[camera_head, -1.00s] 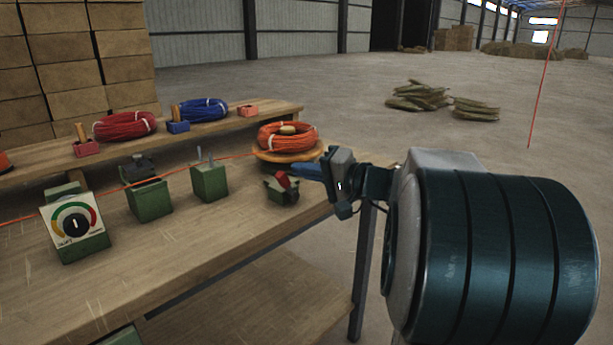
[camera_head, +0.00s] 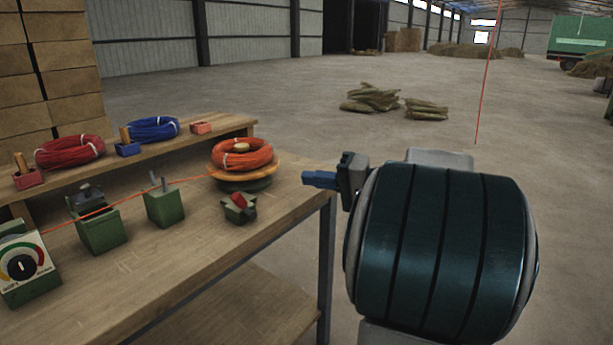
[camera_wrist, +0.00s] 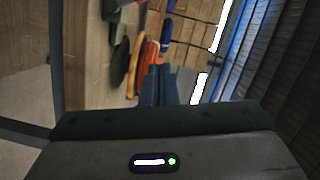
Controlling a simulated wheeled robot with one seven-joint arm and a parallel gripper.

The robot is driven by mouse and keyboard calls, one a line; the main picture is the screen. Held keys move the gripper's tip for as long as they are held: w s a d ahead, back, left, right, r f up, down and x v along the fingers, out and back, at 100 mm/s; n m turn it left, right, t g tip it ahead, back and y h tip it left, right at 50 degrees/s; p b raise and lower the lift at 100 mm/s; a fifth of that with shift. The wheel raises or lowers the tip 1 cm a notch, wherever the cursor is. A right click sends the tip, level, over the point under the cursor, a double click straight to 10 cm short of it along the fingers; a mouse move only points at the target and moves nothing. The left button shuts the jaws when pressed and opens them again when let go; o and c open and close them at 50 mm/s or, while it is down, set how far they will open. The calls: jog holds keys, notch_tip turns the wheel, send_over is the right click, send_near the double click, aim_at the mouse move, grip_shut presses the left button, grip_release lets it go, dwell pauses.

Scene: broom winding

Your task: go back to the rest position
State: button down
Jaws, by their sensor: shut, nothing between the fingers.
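My gripper (camera_head: 319,179) is at the right end of the workbench (camera_head: 282,203) in the head view, raised near the bench's corner, with its blue fingers pointing left. The fingers are together with nothing between them; they also show in the wrist view (camera_wrist: 158,84). A small green block with a red lever (camera_head: 239,207) stands on the bench left of my gripper, apart from it. An orange coil (camera_head: 242,153) lies on a round wooden turntable (camera_head: 246,172) behind that block.
A red coil (camera_head: 70,151) and a blue coil (camera_head: 153,129) lie on the rear shelf. A green dial box (camera_head: 27,265) and green blocks (camera_head: 165,206) stand along the bench, with an orange strand stretched past them.

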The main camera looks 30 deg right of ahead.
dwell(0.4)
jog(key=s+a+r+n+g+h+p, duration=0.1)
jog(key=s+a+g+p, duration=0.2)
jog(key=a+g+p, duration=0.35)
jog(key=s+a+r+n+g+h+p, duration=0.1)
jog(key=s+a+r+g+p, duration=0.2)
jog(key=a+p, duration=0.6)
jog(key=s+a+r+n+g+h+p, duration=0.1)
jog(key=s+r+n+h+p, duration=0.1)
jog(key=p, duration=0.5)
jog(key=s+a+r+n+h+p, duration=0.1)
jog(key=s+r+n+h+p, duration=0.2)
jog(key=s+h+p, duration=0.3)
jog(key=shift+s+a+r+g+p, duration=0.35)
jog(key=shift+s+r+p, duration=0.55)
jog(key=shift+p, duration=0.25)
jog(key=shift+f, duration=0.1)
